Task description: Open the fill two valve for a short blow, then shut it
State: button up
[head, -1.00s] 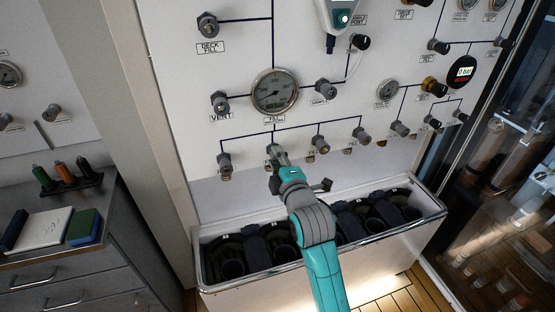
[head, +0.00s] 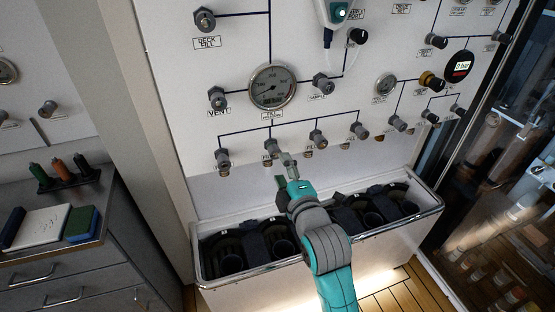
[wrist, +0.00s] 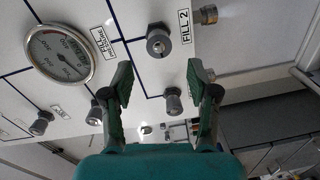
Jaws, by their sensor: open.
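The fill two valve is a grey round knob (wrist: 158,42) with the label FILL 2 (wrist: 183,25) beside it in the wrist view. In the head view the knob (head: 271,147) is second from the left in the lower row on the white panel. My gripper (wrist: 160,72) is open and empty, its two fingers spread, with the knob ahead between the lines of the fingers. In the head view my gripper (head: 285,166) is just below and right of the knob and seems apart from it. I cannot tell from the knob whether the valve is open or shut.
Neighbouring knobs (head: 222,158) (head: 317,138) stand close on both sides. A round pressure gauge (head: 272,87) is above; it also shows in the wrist view (wrist: 60,54). A counter (head: 50,240) stands at left.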

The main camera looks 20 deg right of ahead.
aim_at(277, 154)
jog(key=shift+s+r, duration=0.1)
jog(key=shift+s, duration=2.55)
jog(key=w+m, duration=0.4)
jog(key=m, duration=0.1)
jog(key=w+m, duration=0.4)
jog(key=m, duration=0.2)
jog(key=w+m+y, duration=0.1)
jog(key=w+m, duration=0.3)
jog(key=m, duration=0.2)
jog(key=shift+w+d+t, duration=0.15)
jog(key=shift+w+t, duration=0.15)
jog(key=shift+w, duration=0.1)
grip_shut()
